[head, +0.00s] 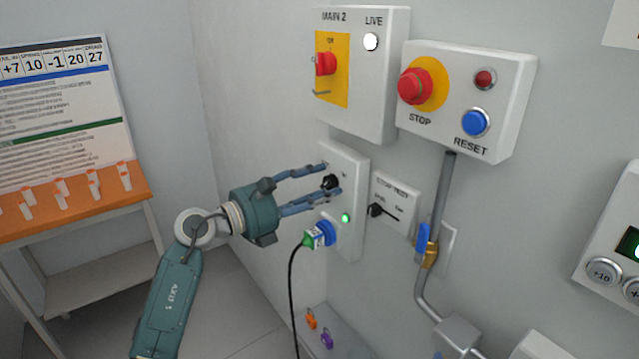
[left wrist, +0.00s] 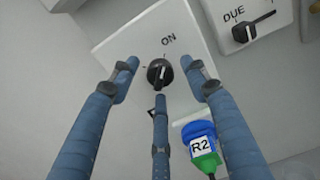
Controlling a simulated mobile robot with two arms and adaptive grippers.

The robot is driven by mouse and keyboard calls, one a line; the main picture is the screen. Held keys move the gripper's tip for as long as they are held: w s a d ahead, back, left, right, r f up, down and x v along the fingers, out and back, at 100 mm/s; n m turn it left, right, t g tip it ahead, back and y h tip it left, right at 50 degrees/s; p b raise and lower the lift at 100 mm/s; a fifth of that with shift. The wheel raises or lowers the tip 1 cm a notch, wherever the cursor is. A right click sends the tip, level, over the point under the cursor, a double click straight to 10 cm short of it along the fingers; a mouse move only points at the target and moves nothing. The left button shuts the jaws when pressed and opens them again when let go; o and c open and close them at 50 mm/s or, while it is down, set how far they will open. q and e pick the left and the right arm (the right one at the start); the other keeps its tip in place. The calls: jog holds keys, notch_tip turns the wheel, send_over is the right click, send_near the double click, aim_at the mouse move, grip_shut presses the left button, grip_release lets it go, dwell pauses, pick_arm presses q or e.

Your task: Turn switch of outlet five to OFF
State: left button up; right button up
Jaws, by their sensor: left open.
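A white outlet panel (head: 350,165) on the wall carries a black rotary switch (head: 330,182), a lit green lamp (head: 345,217) and a plugged-in blue and green plug (head: 321,234). In the left wrist view the switch (left wrist: 160,73) sits below the word ON, its pale mark roughly upright towards that word. The plug's tag there (left wrist: 201,148) reads R2. My left gripper (head: 331,180) is open, its fingers spread around the switch; one fingertip is just below the knob, and contact cannot be told. No outlet number is readable. My right gripper is not in view.
Above is a MAIN 2 box (head: 376,80) with a red switch, beside a STOP/RESET box (head: 467,95). A small panel with a black selector (head: 395,200) is just right of the outlet. A black cable (head: 291,290) hangs from the plug. A conduit (head: 441,200) runs further right.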

pick_arm(q)
jog(key=c, duration=1.2)
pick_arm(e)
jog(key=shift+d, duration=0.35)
